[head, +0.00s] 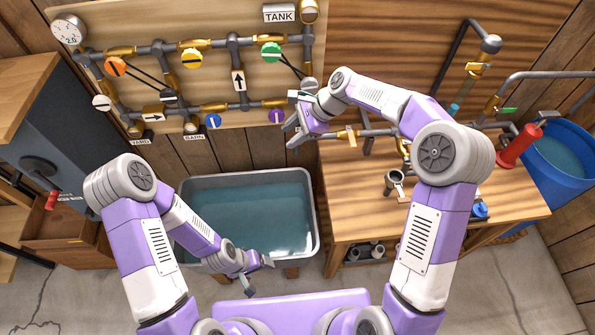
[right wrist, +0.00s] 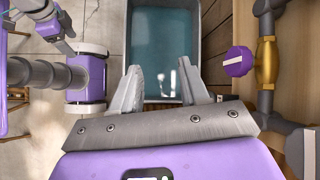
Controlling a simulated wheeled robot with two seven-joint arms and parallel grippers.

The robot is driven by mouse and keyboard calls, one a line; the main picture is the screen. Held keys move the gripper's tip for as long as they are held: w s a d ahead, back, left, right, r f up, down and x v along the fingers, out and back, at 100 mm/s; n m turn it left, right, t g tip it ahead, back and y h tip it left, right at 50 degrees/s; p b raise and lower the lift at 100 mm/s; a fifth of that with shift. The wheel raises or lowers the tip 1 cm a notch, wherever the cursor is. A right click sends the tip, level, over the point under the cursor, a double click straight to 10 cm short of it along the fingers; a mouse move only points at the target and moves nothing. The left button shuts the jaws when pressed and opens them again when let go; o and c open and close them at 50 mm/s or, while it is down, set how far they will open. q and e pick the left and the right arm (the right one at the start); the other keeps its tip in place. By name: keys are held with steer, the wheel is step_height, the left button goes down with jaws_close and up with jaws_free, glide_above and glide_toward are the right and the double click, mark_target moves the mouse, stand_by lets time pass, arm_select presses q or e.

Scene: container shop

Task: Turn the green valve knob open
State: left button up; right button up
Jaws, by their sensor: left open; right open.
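The green valve knob (head: 271,51) with a pale stripe sits on a brass fitting of the pipe board, below and left of the TANK sign. A dark rod runs from beside it down to the right. My right gripper (head: 292,133) is open and empty below the green knob, near the purple knob (head: 277,116), and apart from both. In the right wrist view, its spread jaws (right wrist: 168,88) point over the basin, with the purple knob (right wrist: 240,61) to their right; the green knob is not seen there. My left gripper (head: 258,275) is open and empty in front of the basin.
Orange (head: 115,66), yellow (head: 192,58) and blue (head: 213,121) knobs share the board (head: 210,20). A water basin (head: 315,205) stands below. A wooden bench (head: 345,220) with pipes and a blue barrel (head: 560,165) are at right. A cabinet (head: 50,110) stands at left.

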step_height(320, 180, down, 13)
steer(key=s+d+n+h+b, duration=0.1)
steer(key=s+n+b, duration=0.1)
steer(key=shift+s+f+b, duration=0.15)
steer(key=shift+s+b, duration=0.2)
steer(key=shift+s, duration=0.05)
